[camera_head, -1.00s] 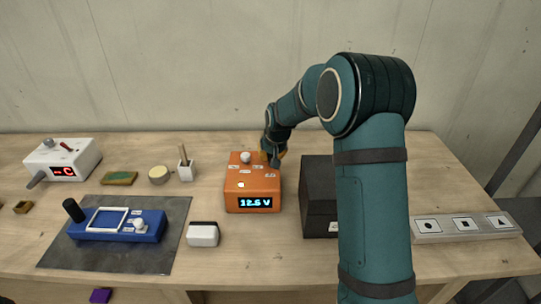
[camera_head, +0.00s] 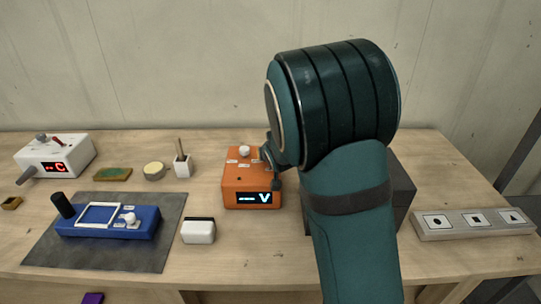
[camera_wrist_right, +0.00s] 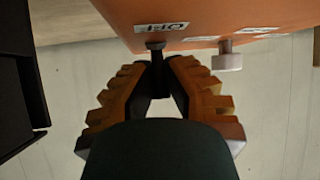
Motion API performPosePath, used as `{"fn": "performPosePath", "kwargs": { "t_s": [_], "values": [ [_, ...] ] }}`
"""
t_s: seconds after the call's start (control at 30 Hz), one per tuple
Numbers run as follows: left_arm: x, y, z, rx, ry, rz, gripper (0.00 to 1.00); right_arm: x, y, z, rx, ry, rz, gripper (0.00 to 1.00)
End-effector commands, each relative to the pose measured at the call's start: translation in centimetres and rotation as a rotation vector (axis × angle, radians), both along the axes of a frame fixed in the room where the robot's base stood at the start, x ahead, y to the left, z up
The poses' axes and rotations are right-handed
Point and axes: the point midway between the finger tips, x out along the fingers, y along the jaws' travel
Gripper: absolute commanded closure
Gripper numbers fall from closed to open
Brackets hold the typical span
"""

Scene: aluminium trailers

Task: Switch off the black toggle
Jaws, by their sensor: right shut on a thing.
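The orange box (camera_head: 245,192) stands mid-table with a dark display (camera_head: 254,199) that shows a "V" and small marks. In the right wrist view, the black toggle (camera_wrist_right: 156,48) sticks out of the orange box beside an "OFF" label (camera_wrist_right: 161,27). My right gripper (camera_wrist_right: 161,66) is shut on the toggle, its two ridged fingers on either side of it. In the head view, my right arm comes down at the right of the box and hides most of the gripper and the toggle. My left gripper is not in view.
A white knob (camera_wrist_right: 226,57) sits close beside the toggle. A dark grey box (camera_head: 402,190) stands right of the orange box, partly behind my arm. A white block (camera_head: 198,231), a blue device (camera_head: 140,222) on a dark mat (camera_head: 150,258) and a white cup (camera_head: 183,167) stand to the left.

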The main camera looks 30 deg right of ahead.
Motion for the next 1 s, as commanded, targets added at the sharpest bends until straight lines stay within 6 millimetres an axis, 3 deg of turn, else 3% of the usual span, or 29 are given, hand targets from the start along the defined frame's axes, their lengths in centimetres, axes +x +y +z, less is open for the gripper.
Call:
{"fn": "performPosePath", "kwargs": {
  "t_s": [0.4,1.0],
  "values": [
    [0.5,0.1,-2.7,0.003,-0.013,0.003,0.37,-0.7,0.4,-0.5,-0.123,-0.198,0.000,1.00],
    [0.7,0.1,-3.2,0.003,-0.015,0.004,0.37,-0.8,0.5,-0.3,-0.151,-0.246,-0.001,1.00]
  ]
}}
